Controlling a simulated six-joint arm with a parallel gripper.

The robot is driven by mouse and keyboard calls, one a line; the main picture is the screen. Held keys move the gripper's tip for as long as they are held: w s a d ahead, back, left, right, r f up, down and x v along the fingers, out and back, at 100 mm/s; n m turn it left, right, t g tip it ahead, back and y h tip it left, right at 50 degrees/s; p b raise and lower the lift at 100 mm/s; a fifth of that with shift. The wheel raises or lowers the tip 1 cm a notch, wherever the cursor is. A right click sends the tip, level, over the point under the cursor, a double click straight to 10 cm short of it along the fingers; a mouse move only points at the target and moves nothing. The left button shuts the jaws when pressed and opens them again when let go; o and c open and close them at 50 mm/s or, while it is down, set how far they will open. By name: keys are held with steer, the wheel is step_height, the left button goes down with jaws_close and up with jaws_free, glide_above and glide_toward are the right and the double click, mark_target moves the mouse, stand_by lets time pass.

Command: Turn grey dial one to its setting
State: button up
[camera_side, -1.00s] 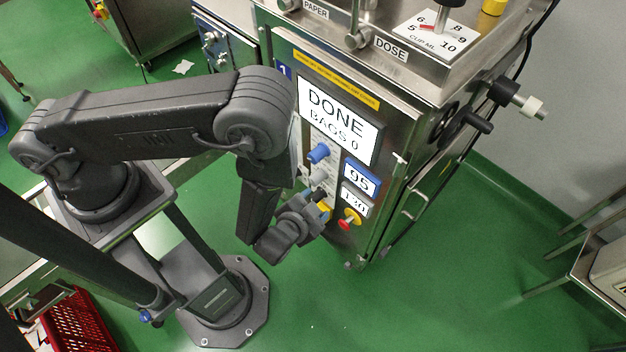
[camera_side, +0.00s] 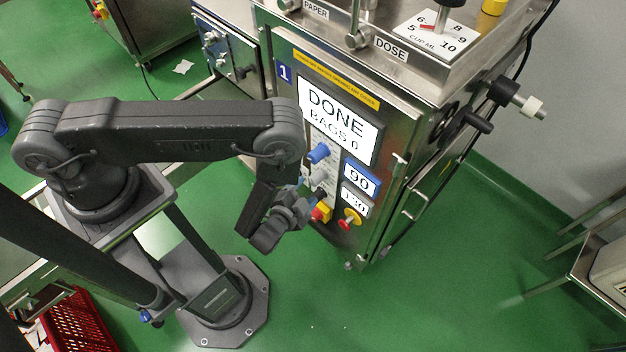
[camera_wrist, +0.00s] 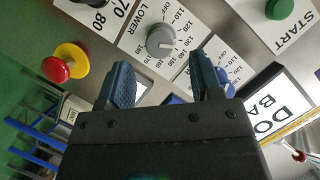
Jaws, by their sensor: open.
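The grey dial (camera_wrist: 162,40) shows fully in the wrist view, on a white plate marked LOWER, its pointer towards the lower right of its scale. In the side view the grey dial (camera_side: 319,178) sits on the machine's front panel below the blue dial (camera_side: 318,153). The grey readout (camera_side: 354,204) reads 130. My gripper (camera_wrist: 162,62) is open, its two blue fingers apart with nothing between them. In the wrist view the grey dial appears beyond the gap between the fingertips. In the side view my gripper (camera_side: 303,192) is close in front of the panel.
The blue readout (camera_side: 360,180) reads 90, and the main screen (camera_side: 339,120) reads DONE, BAGS 0. A red and yellow stop button (camera_wrist: 65,63) is left of the fingers. A green button (camera_wrist: 279,8) is at upper right. Open green floor (camera_side: 330,290) lies in front.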

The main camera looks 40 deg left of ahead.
mark_target(312, 183)
steer(key=shift+x, duration=2.75)
steer(key=shift+c, duration=0.2)
steer(key=c, duration=0.9)
